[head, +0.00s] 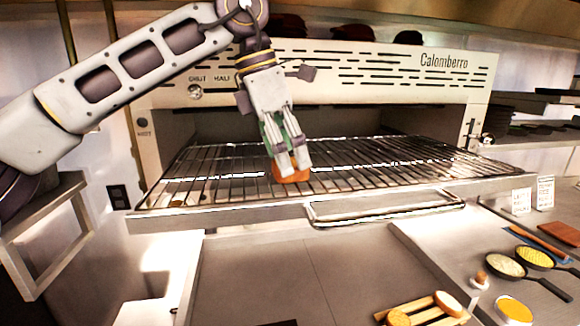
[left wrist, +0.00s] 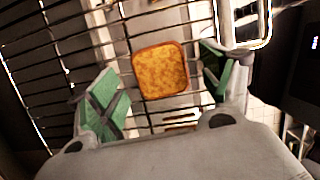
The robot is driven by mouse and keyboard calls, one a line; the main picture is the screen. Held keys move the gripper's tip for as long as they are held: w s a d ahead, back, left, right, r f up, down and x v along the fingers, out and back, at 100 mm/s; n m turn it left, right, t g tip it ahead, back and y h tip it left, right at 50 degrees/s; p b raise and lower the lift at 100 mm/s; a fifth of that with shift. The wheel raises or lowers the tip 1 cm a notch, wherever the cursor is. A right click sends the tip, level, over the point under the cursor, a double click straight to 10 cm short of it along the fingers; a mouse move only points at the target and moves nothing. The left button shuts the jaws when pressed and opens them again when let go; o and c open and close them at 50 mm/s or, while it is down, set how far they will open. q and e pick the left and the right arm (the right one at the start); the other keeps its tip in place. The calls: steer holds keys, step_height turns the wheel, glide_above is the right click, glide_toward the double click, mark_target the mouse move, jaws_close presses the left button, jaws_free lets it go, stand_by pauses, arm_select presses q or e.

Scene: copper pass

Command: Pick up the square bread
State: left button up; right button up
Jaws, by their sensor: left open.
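The square bread (left wrist: 160,71) is a toasted orange-brown slice lying on the wire rack of the oven. In the head view the bread (head: 291,176) shows only in part, behind and below my left gripper's fingertips. My left gripper (head: 291,163) points down over it. In the left wrist view my left gripper (left wrist: 165,90) is open, with one green-padded finger on each side of the bread and gaps between. I cannot tell exactly how high the fingertips are above the rack. My right gripper is not in view.
The rack (head: 390,160) sticks out of the Calomberro oven (head: 360,75), with a metal handle (head: 390,208) at its front. On the counter below are a wooden rack with bread slices (head: 425,309), pans (head: 507,266) and an egg (head: 480,280).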

arm_select(q)
steer(key=shift+d+f, duration=0.15)
steer(key=shift+f, duration=0.55)
steer(key=shift+c, duration=0.3)
steer(key=c, duration=0.9)
